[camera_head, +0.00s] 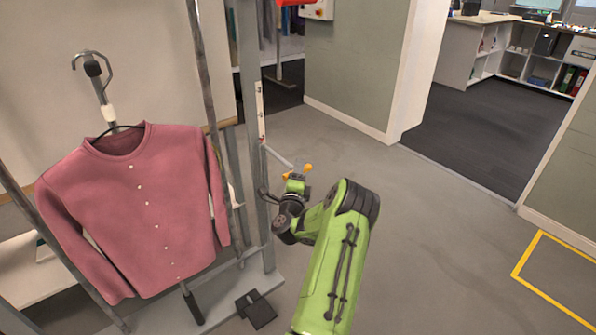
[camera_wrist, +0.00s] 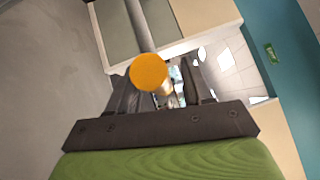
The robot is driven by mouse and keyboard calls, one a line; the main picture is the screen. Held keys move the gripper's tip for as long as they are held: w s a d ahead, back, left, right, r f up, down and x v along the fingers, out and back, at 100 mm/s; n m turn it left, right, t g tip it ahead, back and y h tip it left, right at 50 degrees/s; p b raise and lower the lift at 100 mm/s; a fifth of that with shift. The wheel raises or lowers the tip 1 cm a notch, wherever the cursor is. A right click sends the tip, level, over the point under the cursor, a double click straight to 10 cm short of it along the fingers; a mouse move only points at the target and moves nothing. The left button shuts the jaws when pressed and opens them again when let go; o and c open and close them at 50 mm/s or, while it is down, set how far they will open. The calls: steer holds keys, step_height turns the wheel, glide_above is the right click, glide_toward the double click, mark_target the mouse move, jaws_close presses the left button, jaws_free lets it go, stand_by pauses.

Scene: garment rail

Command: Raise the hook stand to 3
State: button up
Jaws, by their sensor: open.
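The hook stand's dark hook (camera_head: 92,66) tops a grey rod at the left of the head view. A pink cardigan (camera_head: 145,205) on a black hanger hangs below it and hides much of the stand. A grey upright post (camera_head: 251,90) carries a pale scale strip (camera_head: 260,112); its numbers are too small to read. A grey lever with an orange knob (camera_head: 308,168) sticks out near the post. My gripper (camera_head: 297,180) is open beside this knob. In the wrist view the knob (camera_wrist: 150,72) appears between the two dark fingers; I cannot tell whether they touch it.
A black pedal-like plate (camera_head: 256,309) lies on the floor by the grey base. A red and white box (camera_head: 305,8) is at the top. Open grey floor (camera_head: 440,240) stretches to the right, with a yellow floor line (camera_head: 550,292).

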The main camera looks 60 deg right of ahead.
jaws_close()
steer(key=shift+r, duration=0.1)
step_height(320, 180, up, 19)
steer(key=p, duration=1.8)
steer(key=shift+f, duration=0.2)
steer(key=shift+d, duration=0.1)
steer(key=shift+c, duration=0.2)
jaws_free()
steer(key=shift+o, duration=0.2)
steer(key=shift+f, duration=0.15)
